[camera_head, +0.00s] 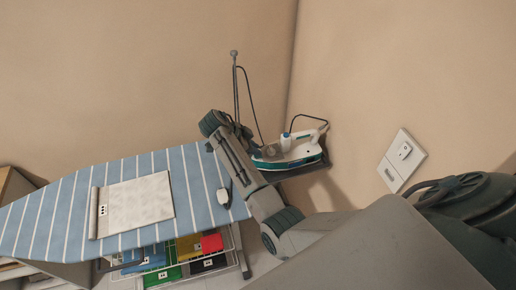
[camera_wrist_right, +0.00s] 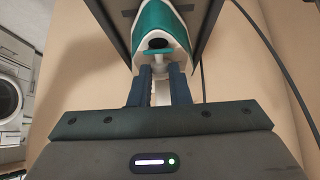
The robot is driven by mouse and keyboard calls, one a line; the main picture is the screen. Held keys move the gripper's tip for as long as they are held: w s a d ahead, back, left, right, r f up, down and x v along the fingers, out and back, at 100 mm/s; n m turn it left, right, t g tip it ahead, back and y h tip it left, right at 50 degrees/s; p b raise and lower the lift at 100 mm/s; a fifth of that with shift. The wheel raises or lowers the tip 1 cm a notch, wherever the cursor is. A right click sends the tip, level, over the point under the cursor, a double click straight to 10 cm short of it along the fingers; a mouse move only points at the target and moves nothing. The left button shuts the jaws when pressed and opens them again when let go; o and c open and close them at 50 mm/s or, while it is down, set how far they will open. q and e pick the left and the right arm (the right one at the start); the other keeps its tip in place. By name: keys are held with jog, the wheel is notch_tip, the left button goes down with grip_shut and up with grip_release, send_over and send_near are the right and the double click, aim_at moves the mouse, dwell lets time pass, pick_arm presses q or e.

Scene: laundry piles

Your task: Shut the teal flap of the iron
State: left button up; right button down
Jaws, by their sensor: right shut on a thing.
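The white and teal iron (camera_head: 290,152) rests on a dark holder at the far right end of the ironing board. In the right wrist view the iron (camera_wrist_right: 157,14) fills the top middle, its rear end facing me. The teal flap (camera_wrist_right: 158,53) shows there below a dark opening; how far it stands open I cannot tell. My right gripper (camera_head: 252,146) is at the left end of the iron. In the right wrist view its fingers (camera_wrist_right: 160,72) are shut on the flap's small pale tab. The contact is partly hidden by the fingers. My left gripper is not in view.
The striped blue ironing board (camera_head: 50,215) carries a folded pale cloth (camera_head: 135,204) and a small dark-and-white object (camera_head: 224,197). A rack (camera_head: 237,262) with coloured folded laundry is below. A thin pole (camera_head: 236,95) with a cord rises behind the gripper. A wall socket (camera_head: 400,158) is at right.

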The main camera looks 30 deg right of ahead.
jog(key=h+b, duration=0.1)
jog(key=b, duration=0.1)
jog(key=a+f+h+b, duration=0.1)
jog(key=b, duration=0.1)
jog(key=f+g+h+b, duration=0.1)
jog(key=h, duration=0.1)
jog(key=shift+w+a+b, duration=0.2)
jog(key=shift+a+b, duration=0.1)
jog(key=shift+b, duration=0.1)
jog(key=shift+a+h+b, duration=0.15)
jog(key=shift+h+b, duration=0.55)
jog(key=shift+b, duration=0.05)
jog(key=c, duration=1.4)
grip_release()
jog(key=shift+o, duration=0.2)
jog(key=shift+r, duration=0.1)
